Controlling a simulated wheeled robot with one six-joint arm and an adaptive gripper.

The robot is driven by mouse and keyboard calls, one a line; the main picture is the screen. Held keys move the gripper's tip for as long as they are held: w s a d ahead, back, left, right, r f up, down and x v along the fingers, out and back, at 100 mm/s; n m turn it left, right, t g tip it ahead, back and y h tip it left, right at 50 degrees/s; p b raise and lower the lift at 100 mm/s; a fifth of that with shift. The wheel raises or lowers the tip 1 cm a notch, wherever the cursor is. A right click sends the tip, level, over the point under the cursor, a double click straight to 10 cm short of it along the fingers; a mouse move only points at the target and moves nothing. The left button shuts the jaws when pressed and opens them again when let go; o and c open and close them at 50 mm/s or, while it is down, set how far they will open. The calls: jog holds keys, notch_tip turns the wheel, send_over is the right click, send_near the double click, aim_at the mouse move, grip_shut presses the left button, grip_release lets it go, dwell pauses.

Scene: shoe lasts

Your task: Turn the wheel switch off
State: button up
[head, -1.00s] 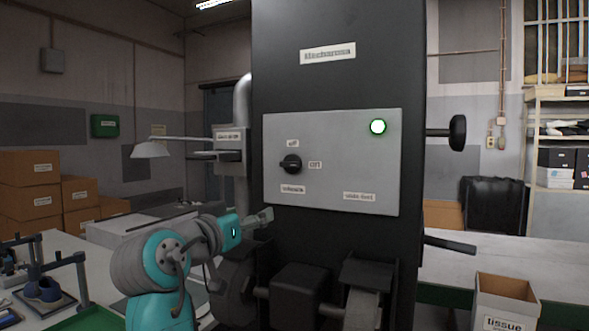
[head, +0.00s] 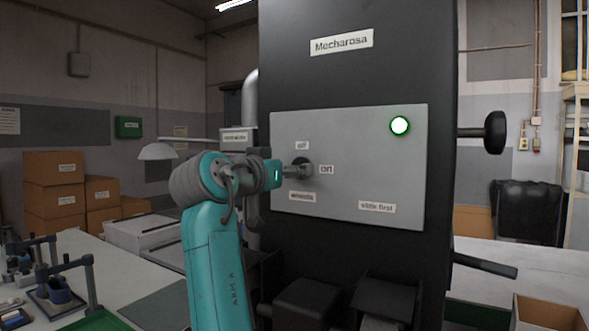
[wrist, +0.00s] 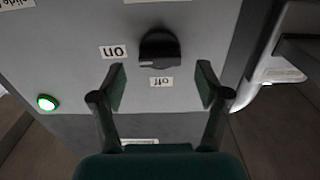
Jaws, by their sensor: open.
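The wheel switch is a black rotary knob (head: 304,166) on the grey panel (head: 345,120) of a tall black machine. The labels "off" (head: 302,145) above it and "on" (head: 326,169) to its right are readable. In the wrist view the knob (wrist: 160,46) shows whole, its ridge about level across the picture, with "on" to its left and "off" below. My gripper (head: 300,171) is in front of the knob and hides part of it in the head view. In the wrist view my gripper (wrist: 160,82) is open, with its fingers either side of "off", short of the knob.
A lit green lamp (head: 400,126) is at the panel's upper right. A label reading "wheels" (head: 301,196) sits below the knob. A lamp (head: 157,151), a bench and cardboard boxes (head: 53,168) stand left. A black handwheel (head: 495,132) sticks out on the machine's right.

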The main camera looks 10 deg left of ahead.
jog(key=shift+x, duration=1.3)
jog(key=shift+c, duration=0.2)
jog(key=c, duration=1.1)
jog(key=shift+a+f+n, duration=0.1)
jog(key=shift+n, duration=4.4)
jog(key=shift+a+f+n, duration=0.1)
jog(key=shift+n, duration=4.4)
